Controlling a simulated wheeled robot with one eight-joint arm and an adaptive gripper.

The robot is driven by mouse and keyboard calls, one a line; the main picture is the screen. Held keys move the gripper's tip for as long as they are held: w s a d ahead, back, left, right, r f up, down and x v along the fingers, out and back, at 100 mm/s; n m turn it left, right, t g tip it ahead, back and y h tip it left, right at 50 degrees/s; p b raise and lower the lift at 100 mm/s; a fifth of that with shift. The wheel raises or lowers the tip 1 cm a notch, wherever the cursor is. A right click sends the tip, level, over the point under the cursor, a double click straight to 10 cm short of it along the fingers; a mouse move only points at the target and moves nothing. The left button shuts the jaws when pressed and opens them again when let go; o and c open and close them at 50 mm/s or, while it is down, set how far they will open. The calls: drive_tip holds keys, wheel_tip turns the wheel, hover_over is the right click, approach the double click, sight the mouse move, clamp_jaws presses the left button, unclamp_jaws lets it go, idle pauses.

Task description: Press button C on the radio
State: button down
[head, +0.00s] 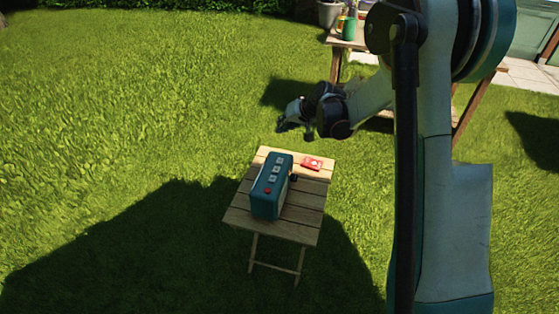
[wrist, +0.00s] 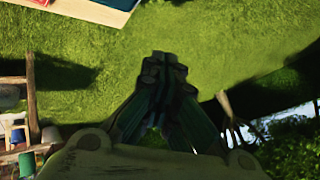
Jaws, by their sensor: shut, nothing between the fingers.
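A teal radio (head: 268,197) stands upright on a small slatted wooden table (head: 305,203) in the head view. The letters on the buttons are too small to read. My gripper (head: 281,127) is above and beyond the table's far edge, apart from the radio. In the wrist view my gripper (wrist: 165,62) shows with its fingers together and empty over grass. A corner of the table (wrist: 112,8) shows at the top there.
A small red object (head: 312,163) lies on the table right of the radio. A larger wooden table (head: 345,40) with pots stands behind on the right, near my arm. Open grass lies to the left.

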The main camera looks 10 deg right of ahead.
hover_over(282, 160)
wheel_tip(282, 160, down, 6)
drive_tip(key=shift+w+f+y, duration=0.1)
drive_tip(key=shift+f+y, duration=0.05)
drive_tip(key=shift+y, duration=0.25)
wheel_tip(282, 160, down, 6)
drive_tip(key=b, duration=0.3)
drive_tip(key=shift+f, duration=1.4)
drive_tip(key=shift+f, duration=0.2)
drive_tip(key=shift+f, duration=0.2)
idle(0.3)
